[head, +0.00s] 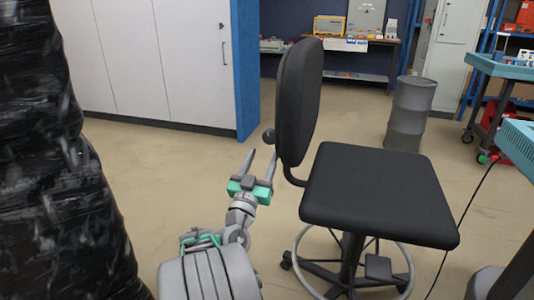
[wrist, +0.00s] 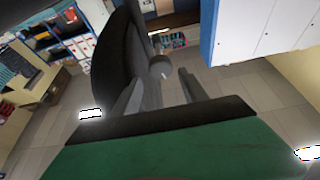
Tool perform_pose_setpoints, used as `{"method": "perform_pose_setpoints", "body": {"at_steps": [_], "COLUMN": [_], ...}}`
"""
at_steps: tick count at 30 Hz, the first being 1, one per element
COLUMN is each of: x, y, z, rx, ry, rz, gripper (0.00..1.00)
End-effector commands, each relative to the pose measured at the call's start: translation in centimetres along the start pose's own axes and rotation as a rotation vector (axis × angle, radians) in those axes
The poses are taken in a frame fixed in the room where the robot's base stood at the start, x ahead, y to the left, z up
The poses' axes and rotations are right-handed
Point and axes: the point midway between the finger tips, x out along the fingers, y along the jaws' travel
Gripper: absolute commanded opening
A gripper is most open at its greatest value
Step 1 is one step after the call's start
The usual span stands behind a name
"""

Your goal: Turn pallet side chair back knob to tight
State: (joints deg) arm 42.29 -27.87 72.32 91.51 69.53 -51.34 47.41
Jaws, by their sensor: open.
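The black office chair (head: 380,195) stands right of centre in the head view, its upright backrest (head: 300,105) on the seat's left side. The dark round back knob (head: 268,136) sticks out from the backrest's left face, toward the wrapped pallet. My gripper (head: 262,156) is open and empty just below the knob in the head view. In the wrist view my two grey fingers (wrist: 161,77) are spread, with the backrest (wrist: 118,60) at the left and the round knob (wrist: 161,67) showing between and beyond the fingertips. The fingers appear apart from the knob; its setting cannot be read.
A tall pallet stack in black wrap (head: 60,170) fills the left side. White cabinets (head: 160,60) with a blue end panel stand behind. A grey drum (head: 410,113) and teal-topped carts (head: 500,67) are at the right.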

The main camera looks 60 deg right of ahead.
Motion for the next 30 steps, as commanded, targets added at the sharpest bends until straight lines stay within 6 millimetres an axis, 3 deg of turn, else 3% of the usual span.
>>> {"method": "perform_pose_setpoints", "body": {"at_steps": [6,11,19,30], "x": [4.4,6.3,6.6,6.6], "y": [0.1,0.0,-0.1,-0.1], "z": [-0.3,-0.1,-0.1,-0.1], "rx": [0.0,0.0,0.001,0.001], "ry": [-0.002,-0.003,-0.003,-0.003], "rz": [0.003,0.001,-0.002,-0.002], "gripper": [0.51,0.51,0.51,0.22]}}
